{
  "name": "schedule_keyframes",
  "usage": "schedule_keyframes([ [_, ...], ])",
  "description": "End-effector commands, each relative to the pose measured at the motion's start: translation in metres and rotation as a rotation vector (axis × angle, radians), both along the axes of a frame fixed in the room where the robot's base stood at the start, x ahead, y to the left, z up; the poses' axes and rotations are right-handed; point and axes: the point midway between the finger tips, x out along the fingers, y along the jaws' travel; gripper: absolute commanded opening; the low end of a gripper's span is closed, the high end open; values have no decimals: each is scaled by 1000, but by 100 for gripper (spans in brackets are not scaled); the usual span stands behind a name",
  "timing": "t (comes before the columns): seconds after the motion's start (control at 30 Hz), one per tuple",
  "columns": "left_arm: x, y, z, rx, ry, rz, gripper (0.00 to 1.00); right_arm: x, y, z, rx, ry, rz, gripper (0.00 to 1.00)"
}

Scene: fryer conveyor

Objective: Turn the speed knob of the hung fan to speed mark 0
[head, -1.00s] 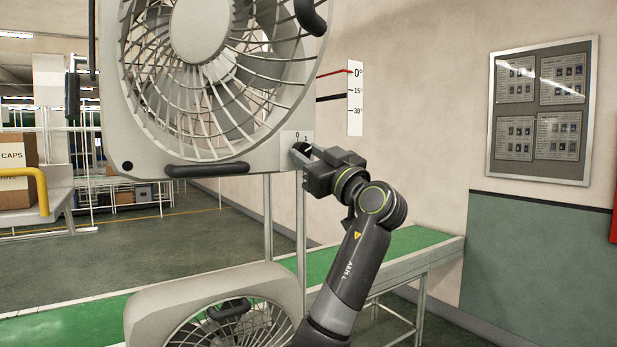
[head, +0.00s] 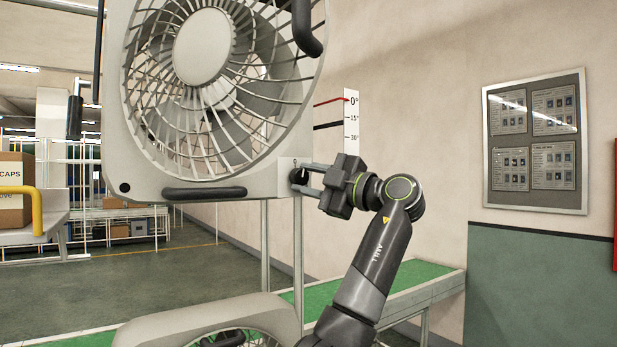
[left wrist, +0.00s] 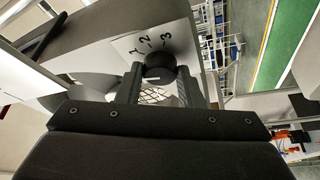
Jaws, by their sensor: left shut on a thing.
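The hung fan (head: 150,178) is a large grey box fan with a round grille, at the upper left of the head view. Its black speed knob (head: 296,176) sits on a pale plate at the lower right corner, with mark 0 above it. In the left wrist view the knob (left wrist: 160,67) is between the two fingers, with marks 1, 2 and 3 beside it; mark 0 cannot be made out there. My left gripper (head: 306,178) is shut on the knob from the right. Where the knob points is unclear. My right gripper is out of view.
A second fan (head: 215,318) stands below on the green conveyor (head: 420,292). A white angle scale (head: 351,120) with a red and a black pointer is right of the hung fan. A notice board (head: 535,142) hangs on the wall. Boxes (head: 14,190) stand at left.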

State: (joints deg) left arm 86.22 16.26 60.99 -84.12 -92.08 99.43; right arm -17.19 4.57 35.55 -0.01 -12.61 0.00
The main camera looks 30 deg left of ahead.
Motion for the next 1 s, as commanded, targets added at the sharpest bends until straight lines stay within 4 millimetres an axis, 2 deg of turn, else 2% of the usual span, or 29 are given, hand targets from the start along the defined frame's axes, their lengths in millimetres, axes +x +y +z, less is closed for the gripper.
schedule_keyframes([
  [0.4,0,-1,2,-69,-164,0,11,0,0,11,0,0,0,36],
  [0.93,1,-1,1,-77,-184,-2,11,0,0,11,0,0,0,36],
  [0.97,1,-1,1,-77,-184,-2,36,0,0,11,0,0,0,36],
  [1.0,1,-1,1,-77,-184,-2,41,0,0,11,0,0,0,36],
])
